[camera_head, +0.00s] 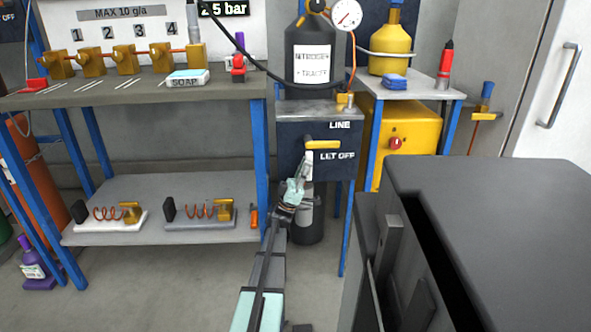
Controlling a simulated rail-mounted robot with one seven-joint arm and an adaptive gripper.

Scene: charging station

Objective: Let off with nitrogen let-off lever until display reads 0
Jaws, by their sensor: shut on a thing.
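The display (224,9) at the top edge shows white digits on black that look like "2.5 bar"; a grey post stands close to it. The dark let-off panel (290,150) carries the words LINE above and LET OFF below. Its yellow let-off lever (325,145) lies roughly level, pointing right between the two words. My gripper (306,163) reaches up from below to the lever's left end and is shut on it. The fingers cover part of the panel and the lever's pivot area, so the exact contact is hard to see.
A black nitrogen cylinder (313,45) with a gauge (346,14) stands above the panel. The workbench (150,88) with several brass valves is to the left. A yellow machine (410,135) and small table (425,88) are to the right. A large dark block (490,230) fills the lower right.

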